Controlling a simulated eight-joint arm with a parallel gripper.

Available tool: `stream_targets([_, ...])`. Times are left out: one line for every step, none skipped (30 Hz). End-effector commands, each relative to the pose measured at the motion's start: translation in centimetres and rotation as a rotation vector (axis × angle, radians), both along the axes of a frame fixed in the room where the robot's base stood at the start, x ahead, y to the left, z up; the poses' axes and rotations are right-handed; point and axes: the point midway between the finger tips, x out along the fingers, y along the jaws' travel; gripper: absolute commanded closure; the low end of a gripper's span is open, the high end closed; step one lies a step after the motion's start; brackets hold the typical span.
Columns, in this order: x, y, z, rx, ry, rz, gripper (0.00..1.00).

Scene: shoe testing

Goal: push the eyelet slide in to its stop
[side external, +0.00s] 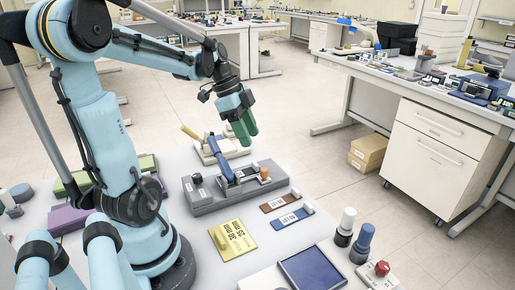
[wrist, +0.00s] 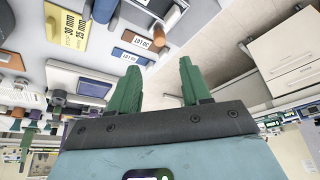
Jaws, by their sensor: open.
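A grey fixture (side external: 222,203) stands on the table, with a dark blue bar (side external: 225,170) across its top, a dark knob at its left and a copper-coloured cylinder (side external: 264,173) at its right. I cannot tell which part is the eyelet slide or how far in it sits. My gripper (side external: 246,138) has green fingers and hangs above and behind the fixture, apart from it. In the wrist view my gripper (wrist: 157,64) is open with nothing between its fingers. Part of the grey fixture (wrist: 150,12) shows at the top edge of that view.
A white device with a yellow handle (side external: 190,132) stands behind the fixture. In front lie a yellow marked plate (side external: 234,240), brown (side external: 281,201) and blue (side external: 292,217) label strips and a dark blue panel (side external: 312,270). Bottles (side external: 345,226) and a red button (side external: 381,268) stand at the right.

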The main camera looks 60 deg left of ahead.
Motion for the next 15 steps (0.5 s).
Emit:
stream_targets([0.2, -0.2, -0.7, 0.001, 0.001, -0.002, 0.52])
stream_targets([0.3, -0.4, -1.1, 0.001, 0.001, -0.002, 0.52])
stream_targets([0.5, -0.5, -1.6, 0.0, 0.002, -0.002, 0.52])
stream_targets([0.6, -0.6, -2.0, 0.0, 0.002, -0.002, 0.52])
stream_targets([0.8, -0.7, -2.4, 0.0, 0.001, -0.003, 0.52])
stream_targets([0.9, -0.9, -3.0, 0.0, 0.001, -0.003, 0.52])
stream_targets([1.0, -1.0, -3.4, 0.0, 0.002, -0.002, 0.52])
stream_targets([1.2, -1.1, -3.8, 0.001, 0.002, -0.001, 0.52])
stream_targets([1.3, -1.3, -4.3, 0.001, 0.002, 0.0, 0.52])
stream_targets([1.4, -1.4, -4.7, 0.001, 0.002, -0.001, 0.52])
stream_targets([1.5, -1.5, -5.1, 0.001, 0.002, -0.002, 0.52])
stream_targets([1.7, -1.7, -5.7, 0.0, 0.002, -0.002, 0.52])
stream_targets([1.8, -1.8, -6.1, 0.0, 0.002, -0.002, 0.52])
stream_targets([2.0, -1.9, -6.4, 0.0, 0.003, -0.001, 0.52])
stream_targets([2.1, -2.0, -6.9, 0.0, 0.003, -0.001, 0.52])
